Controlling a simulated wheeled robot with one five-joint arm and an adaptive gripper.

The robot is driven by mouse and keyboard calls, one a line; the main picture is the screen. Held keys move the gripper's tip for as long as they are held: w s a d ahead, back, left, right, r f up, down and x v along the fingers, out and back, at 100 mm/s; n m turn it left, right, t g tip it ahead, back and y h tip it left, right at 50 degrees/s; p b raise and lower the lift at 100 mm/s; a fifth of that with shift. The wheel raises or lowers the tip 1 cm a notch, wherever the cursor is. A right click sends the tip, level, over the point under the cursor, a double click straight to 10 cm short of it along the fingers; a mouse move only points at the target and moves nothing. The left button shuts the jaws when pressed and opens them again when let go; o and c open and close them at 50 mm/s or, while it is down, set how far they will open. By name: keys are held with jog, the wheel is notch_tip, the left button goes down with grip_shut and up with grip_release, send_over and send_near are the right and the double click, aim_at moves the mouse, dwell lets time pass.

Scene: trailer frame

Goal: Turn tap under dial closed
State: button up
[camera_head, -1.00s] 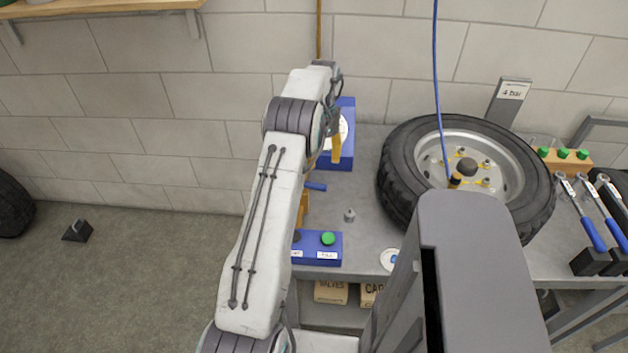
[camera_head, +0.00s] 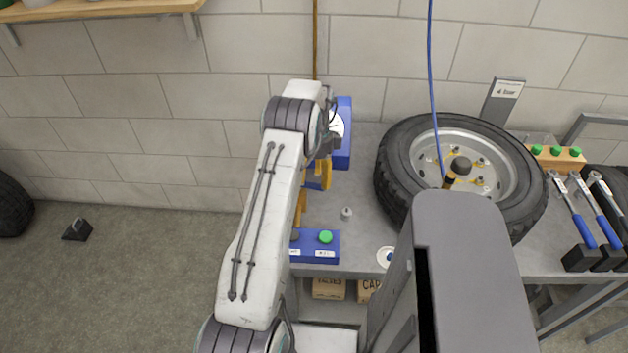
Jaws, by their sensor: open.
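A white round dial (camera_head: 337,127) on a blue panel (camera_head: 344,148) stands against the wall at the back of the bench, partly hidden behind my arm. A bit of the blue tap handle (camera_head: 312,184) shows at the fingers; the rest of the tap is hidden behind my gripper and arm. I cannot tell whether the fingers touch the handle or whether the tap is open or closed.
A blue box with a green button (camera_head: 325,237) sits at the bench's front edge, near a small grey fitting (camera_head: 346,213). A tyre on its wheel (camera_head: 400,170) lies to the right, with a blue hose (camera_head: 435,95) hanging to it. Wrenches (camera_head: 590,215) lie far right.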

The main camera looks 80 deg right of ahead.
jog(key=shift+a+f+p, duration=0.2)
jog(key=shift+f+p, duration=0.55)
jog(key=shift+f, duration=0.45)
grip_shut()
